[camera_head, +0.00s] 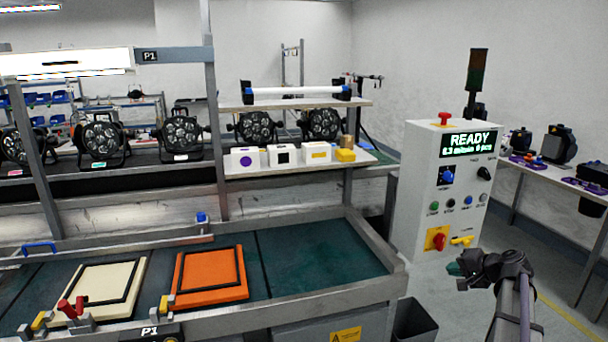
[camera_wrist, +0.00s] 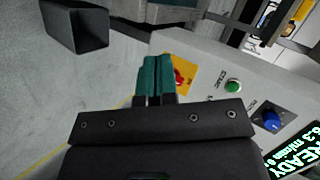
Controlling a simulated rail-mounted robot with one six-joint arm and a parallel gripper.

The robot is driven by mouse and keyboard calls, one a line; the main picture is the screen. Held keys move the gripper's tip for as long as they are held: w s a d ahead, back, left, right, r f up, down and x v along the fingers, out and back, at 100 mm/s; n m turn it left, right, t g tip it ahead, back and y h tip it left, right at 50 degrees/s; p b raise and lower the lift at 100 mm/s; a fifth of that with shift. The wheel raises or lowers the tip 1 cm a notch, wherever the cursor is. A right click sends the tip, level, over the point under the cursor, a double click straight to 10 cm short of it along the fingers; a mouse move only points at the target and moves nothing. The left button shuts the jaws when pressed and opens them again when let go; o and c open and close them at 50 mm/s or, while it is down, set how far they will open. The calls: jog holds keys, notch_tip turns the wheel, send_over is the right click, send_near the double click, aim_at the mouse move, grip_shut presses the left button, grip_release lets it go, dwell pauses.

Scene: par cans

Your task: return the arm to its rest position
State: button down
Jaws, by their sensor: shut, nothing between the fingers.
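My gripper (camera_head: 456,269) shows at the lower right of the head view, beside and in front of the white control box (camera_head: 416,190). In the wrist view its two teal fingers (camera_wrist: 154,78) are together, with nothing between them. The fingertips overlap the control box's yellow plate with a red knob (camera_wrist: 180,77) in that view. I cannot tell from these frames whether they touch it. The box's display reads READY (camera_head: 468,144).
The green-topped bench (camera_head: 310,262) holds a cream panel (camera_head: 106,284) and an orange panel (camera_head: 210,277). A dark bin (camera_head: 414,320) stands by the bench's right end. A side table (camera_head: 562,178) with equipment is at the right. Several par cans (camera_head: 182,138) sit behind.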

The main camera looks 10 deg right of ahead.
jog(key=s+a+n+g+h+p, duration=0.1)
jog(key=s+a+n+g, duration=0.2)
jog(key=a, duration=0.9)
jog(key=s+a+f+n+g+h+p, duration=0.1)
jog(key=s+a+n+g, duration=0.3)
jog(key=s+a, duration=0.4)
jog(key=s+a+f+n+g+h+p, duration=0.1)
jog(key=s+a, duration=0.5)
jog(key=a, duration=1.1)
jog(key=n+g+h+p, duration=0.1)
jog(key=n+g, duration=0.1)
jog(key=shift+s+a+f+n+h+p, duration=0.15)
jog(key=shift+s+n+h+p, duration=0.15)
jog(key=shift+s+p, duration=0.1)
jog(key=c, duration=1.8)
grip_release()
jog(key=shift+w, duration=0.1)
